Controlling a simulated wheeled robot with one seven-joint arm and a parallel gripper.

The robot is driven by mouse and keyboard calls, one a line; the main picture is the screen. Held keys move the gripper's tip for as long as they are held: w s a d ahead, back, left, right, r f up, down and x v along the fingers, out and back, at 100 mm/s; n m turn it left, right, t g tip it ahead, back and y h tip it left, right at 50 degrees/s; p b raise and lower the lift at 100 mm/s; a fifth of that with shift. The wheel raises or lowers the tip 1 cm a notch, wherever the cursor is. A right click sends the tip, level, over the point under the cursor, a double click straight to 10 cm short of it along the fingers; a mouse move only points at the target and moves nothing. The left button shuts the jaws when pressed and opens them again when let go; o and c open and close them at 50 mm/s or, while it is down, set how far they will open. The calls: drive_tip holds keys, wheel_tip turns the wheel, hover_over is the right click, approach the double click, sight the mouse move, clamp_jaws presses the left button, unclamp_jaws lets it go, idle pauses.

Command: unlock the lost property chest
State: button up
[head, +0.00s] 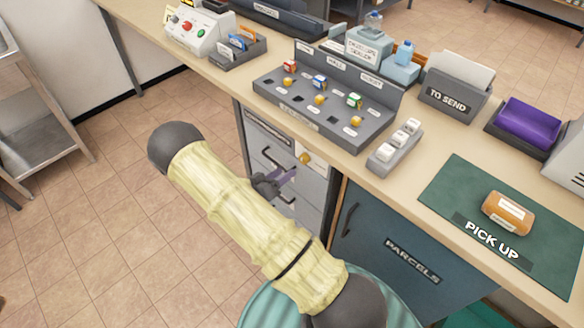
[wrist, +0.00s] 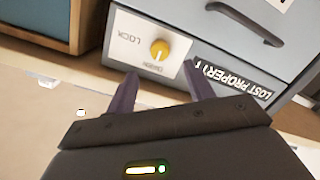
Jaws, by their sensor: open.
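The lost property chest (wrist: 238,48) is a grey drawer unit with dark handles and a black LOST PROPERTY label (wrist: 236,80), upside down in the wrist view. In the head view the unit (head: 312,188) stands under the counter and looks closed. A round yellow knob (wrist: 160,49) sits on a pale plate on its front, with LOCK to its left and a smaller blurred word below; it also shows in the head view (head: 305,158). I cannot tell which word it points to. My gripper (wrist: 161,84) is open and empty, its purple fingers short of the knob and apart from it.
The counter (head: 405,178) overhangs the chest. A blue PARCELS cabinet (head: 385,240) stands to the right. On the counter are a grey sorter (head: 325,108), a white switch block (head: 395,147) and a green PICK UP mat (head: 455,205). Tiled floor is clear to the left.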

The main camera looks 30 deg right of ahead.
drive_tip(key=v, duration=0.9)
drive_tip(key=shift+a, duration=0.3)
drive_tip(key=shift+r, duration=0.1)
